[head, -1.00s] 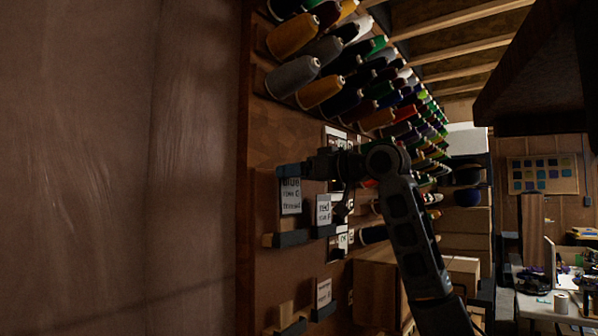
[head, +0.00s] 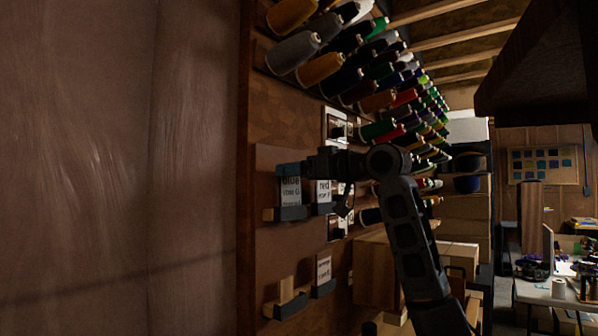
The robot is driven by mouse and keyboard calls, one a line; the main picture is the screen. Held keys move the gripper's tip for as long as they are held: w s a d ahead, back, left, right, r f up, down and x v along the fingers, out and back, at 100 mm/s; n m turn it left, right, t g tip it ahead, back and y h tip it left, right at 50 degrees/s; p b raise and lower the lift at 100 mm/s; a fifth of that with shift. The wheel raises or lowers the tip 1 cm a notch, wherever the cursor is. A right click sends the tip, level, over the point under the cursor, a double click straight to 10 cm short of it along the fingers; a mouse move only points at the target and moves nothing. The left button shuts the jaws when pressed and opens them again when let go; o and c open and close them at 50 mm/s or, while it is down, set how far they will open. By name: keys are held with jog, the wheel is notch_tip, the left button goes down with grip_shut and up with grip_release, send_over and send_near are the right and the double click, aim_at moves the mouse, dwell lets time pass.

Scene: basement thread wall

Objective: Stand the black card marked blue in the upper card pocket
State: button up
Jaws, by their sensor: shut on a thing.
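My gripper (head: 289,169) is shut on the card's top edge. The upper card pocket (head: 291,213) is a dark ledge on the wall board directly below the card. The card's lower edge meets the pocket's lip in the picture; I cannot tell whether it is behind the lip. The last line of lettering is partly cut off there.
A card marked red (head: 323,191) stands close to the right, in a neighbouring pocket. Lower down are an empty-looking pocket (head: 290,306) and another lettered card (head: 323,268). Rows of thread spools (head: 320,68) jut from the wall above. Wooden boxes (head: 376,268) stand to the right.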

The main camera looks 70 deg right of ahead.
jog(key=shift+w+d, duration=0.1)
jog(key=shift+w, duration=0.05)
jog(key=shift+f, duration=0.35)
dwell(0.3)
jog(key=o, duration=0.7)
jog(key=shift+o, duration=0.2)
jog(key=b+v, duration=0.1)
jog(key=v, duration=0.6)
jog(key=shift+s, duration=0.4)
